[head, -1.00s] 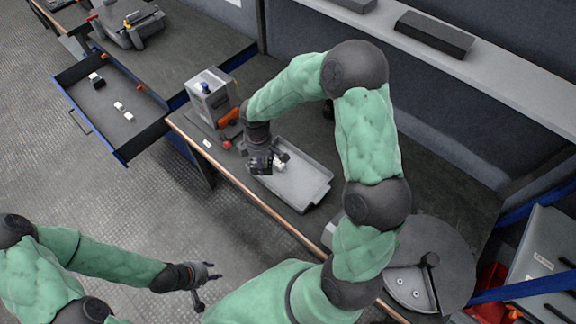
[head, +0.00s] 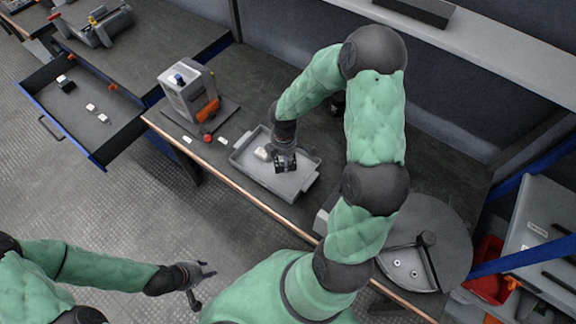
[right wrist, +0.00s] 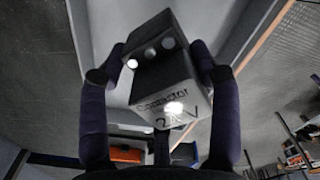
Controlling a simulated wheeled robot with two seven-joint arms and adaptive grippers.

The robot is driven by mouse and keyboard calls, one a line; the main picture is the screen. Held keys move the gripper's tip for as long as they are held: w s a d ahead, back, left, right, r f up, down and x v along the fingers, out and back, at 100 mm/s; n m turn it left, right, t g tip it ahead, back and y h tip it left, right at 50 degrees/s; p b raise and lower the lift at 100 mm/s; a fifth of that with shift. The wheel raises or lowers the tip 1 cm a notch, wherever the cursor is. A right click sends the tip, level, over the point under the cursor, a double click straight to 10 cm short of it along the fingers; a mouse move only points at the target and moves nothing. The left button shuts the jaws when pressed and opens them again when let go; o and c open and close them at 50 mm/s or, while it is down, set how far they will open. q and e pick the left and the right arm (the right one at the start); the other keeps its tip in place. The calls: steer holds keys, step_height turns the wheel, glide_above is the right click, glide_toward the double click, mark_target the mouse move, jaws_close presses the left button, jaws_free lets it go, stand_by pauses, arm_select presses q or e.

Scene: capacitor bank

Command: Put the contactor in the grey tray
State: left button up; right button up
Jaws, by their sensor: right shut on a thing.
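The contactor (right wrist: 165,85) is a dark block with a grey label face reading "Contactor 24V". My right gripper (right wrist: 160,70) is shut on it, one finger on each side. In the head view the right gripper (head: 285,158) holds the contactor (head: 286,167) over the middle of the grey tray (head: 306,184). I cannot tell whether the contactor touches the tray floor. A small white piece (head: 262,153) shows in the tray, left of the contactor. My left gripper (head: 201,284) is open and empty, low in front of the bench.
A grey box with an orange part (head: 188,92) stands left of the tray, with a red knob (head: 207,138) near it. An open drawer (head: 80,108) holds several small parts. A round grey plate (head: 430,235) is at the right. A shelf (head: 485,55) runs behind.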

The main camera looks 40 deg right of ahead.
steer(key=shift+s+d+f, duration=0.3)
steer(key=shift+d+f, duration=0.15)
steer(key=shift+f, duration=0.15)
step_height(320, 180, down, 3)
steer(key=shift+d+f+b, duration=0.1)
steer(key=shift+f+b, duration=0.05)
steer(key=shift+b, duration=0.95)
steer(key=o, duration=1.7)
steer(key=shift+f, duration=0.1)
step_height(320, 180, up, 12)
steer(key=p, duration=0.5)
steer(key=shift+r, duration=0.2)
